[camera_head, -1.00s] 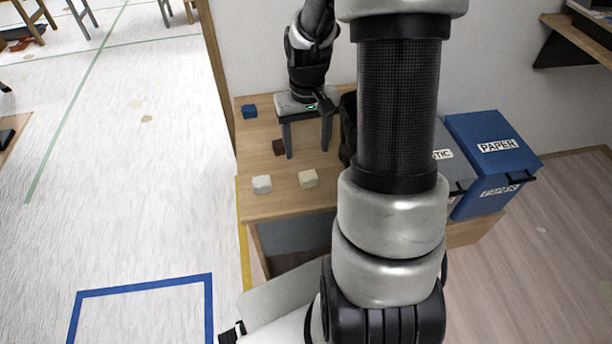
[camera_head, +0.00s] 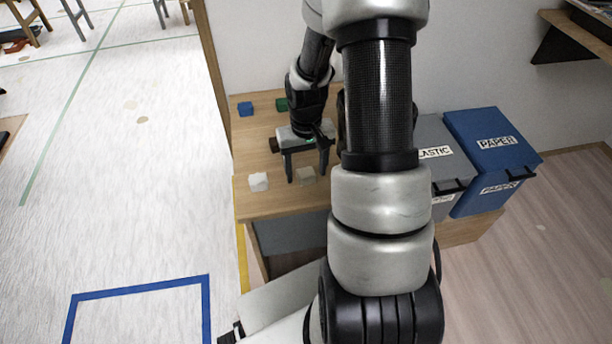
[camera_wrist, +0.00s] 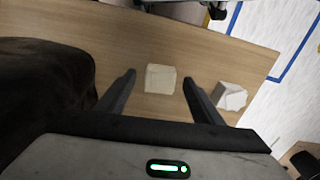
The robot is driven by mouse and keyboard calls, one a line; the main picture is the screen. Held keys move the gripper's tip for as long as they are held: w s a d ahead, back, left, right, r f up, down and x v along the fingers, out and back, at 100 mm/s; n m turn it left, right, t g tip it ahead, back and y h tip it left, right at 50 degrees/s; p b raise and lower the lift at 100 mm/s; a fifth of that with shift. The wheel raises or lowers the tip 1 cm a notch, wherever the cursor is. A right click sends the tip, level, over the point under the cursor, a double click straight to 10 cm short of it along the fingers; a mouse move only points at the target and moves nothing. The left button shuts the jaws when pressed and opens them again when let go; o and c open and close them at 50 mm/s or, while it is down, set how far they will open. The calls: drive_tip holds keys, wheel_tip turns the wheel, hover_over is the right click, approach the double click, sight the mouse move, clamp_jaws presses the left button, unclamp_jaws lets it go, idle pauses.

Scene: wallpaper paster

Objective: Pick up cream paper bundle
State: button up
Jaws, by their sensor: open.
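The cream paper bundle (camera_head: 307,174) is a small block on the wooden table, partly shaded under my gripper in the head view. In the wrist view the cream bundle (camera_wrist: 161,78) lies between and just beyond the two fingertips. My gripper (camera_head: 307,172) is open and empty, pointing down over the table, with its fingers on either side of the bundle as seen in the wrist view (camera_wrist: 160,77). I cannot tell the exact height of the fingertips above the table.
A white crumpled block (camera_head: 258,181) lies left of the cream bundle, also in the wrist view (camera_wrist: 230,96). A blue block (camera_head: 245,108) and a green block (camera_head: 282,104) sit farther back. A grey PLASTIC bin (camera_head: 447,180) and blue PAPER bin (camera_head: 500,150) stand at right.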

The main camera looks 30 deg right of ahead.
drive_tip(key=shift+c, duration=0.2)
drive_tip(key=c, duration=1.1)
drive_tip(key=shift+r, duration=0.1)
